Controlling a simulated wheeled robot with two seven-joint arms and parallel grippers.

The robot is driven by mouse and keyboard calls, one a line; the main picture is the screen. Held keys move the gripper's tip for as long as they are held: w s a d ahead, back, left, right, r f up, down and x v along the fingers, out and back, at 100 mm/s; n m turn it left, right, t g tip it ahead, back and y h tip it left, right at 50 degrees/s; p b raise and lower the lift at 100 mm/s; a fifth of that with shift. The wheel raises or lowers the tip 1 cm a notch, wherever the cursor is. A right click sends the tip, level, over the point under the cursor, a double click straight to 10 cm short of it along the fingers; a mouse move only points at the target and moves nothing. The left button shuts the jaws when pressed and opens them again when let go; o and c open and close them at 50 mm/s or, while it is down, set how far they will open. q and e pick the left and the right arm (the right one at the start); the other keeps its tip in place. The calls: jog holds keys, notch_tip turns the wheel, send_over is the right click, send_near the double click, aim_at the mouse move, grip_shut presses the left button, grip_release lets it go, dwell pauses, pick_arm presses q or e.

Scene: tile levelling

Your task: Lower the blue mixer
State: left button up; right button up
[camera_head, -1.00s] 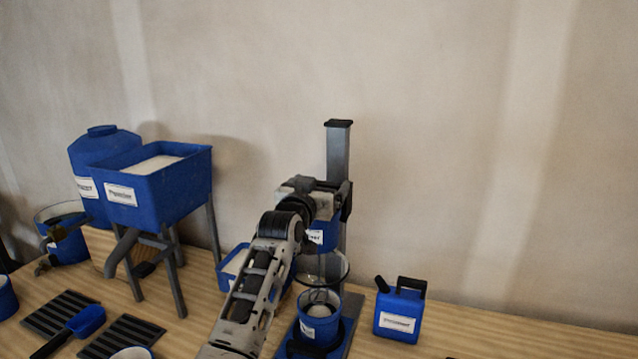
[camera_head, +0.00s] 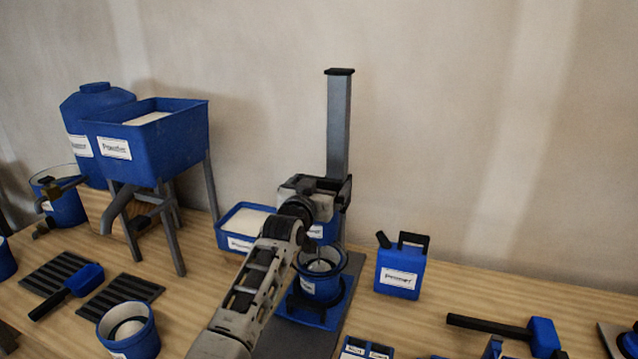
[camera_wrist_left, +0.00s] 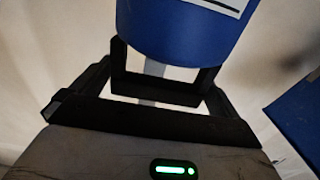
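The blue mixer (camera_head: 325,231) hangs on a grey upright column (camera_head: 339,125), low on it, partly hidden behind my left gripper (camera_head: 325,190). Its whisk end is down at the blue bucket (camera_head: 320,285), which stands on the mixer's base plate. In the left wrist view the blue mixer housing (camera_wrist_left: 185,30) is close in front of the gripper, with a dark bar across between the fingers. The fingers are spread apart there, but I cannot tell whether they clamp the bar. My right gripper is out of view.
A blue jug (camera_head: 400,270) stands to the right of the mixer, and a blue tray (camera_head: 236,229) sits behind left. A hopper on legs (camera_head: 170,150) is farther left.

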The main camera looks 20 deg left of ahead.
pick_arm(q)
jog(key=shift+r, duration=0.1)
jog(key=shift+s, duration=0.15)
jog(key=s, duration=1.5)
jog(key=shift+s+a+p, duration=0.3)
jog(key=s+d+f+m+g+h, duration=0.1)
jog(key=s+d+f+g, duration=0.2)
jog(key=s+f, duration=0.8)
jog(key=s+d+f+g+h, duration=0.1)
jog(key=s+d+f+g, duration=0.3)
jog(key=s+f, duration=0.7)
jog(key=s, duration=0.3)
jog(key=shift+s+d+f+m+h, duration=0.25)
jog(key=shift+s+f+m+h, duration=0.15)
jog(key=shift+a, duration=0.1)
